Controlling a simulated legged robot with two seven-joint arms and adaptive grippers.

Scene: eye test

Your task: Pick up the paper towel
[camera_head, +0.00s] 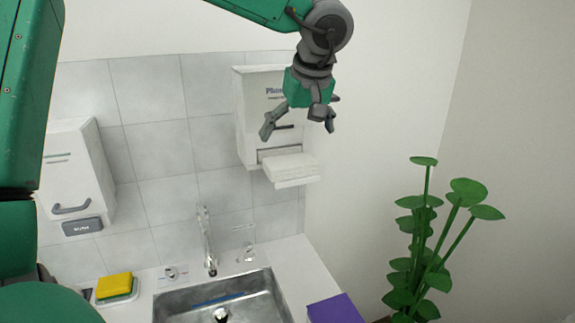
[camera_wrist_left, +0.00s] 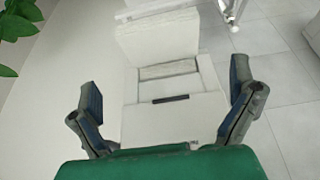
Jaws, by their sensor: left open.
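The white paper towel (camera_head: 290,168) sticks out of the bottom slot of a white wall dispenser (camera_head: 255,110). In the left wrist view the paper towel (camera_wrist_left: 158,38) is a pale sheet or stack beyond the fingertips, above the dispenser body (camera_wrist_left: 170,120). My left gripper (camera_head: 297,128) is open and empty in front of the dispenser, above the paper towel in the head view. In the left wrist view the two fingers of the left gripper (camera_wrist_left: 165,82) are spread wide either side of the dispenser. My right gripper is not in view.
A metal sink (camera_head: 265,296) with a faucet (camera_head: 207,240) lies below. A soap dispenser (camera_head: 72,165) hangs at left above a yellow sponge (camera_head: 114,286). A purple box (camera_head: 335,308) and a green plant (camera_head: 428,240) stand at right.

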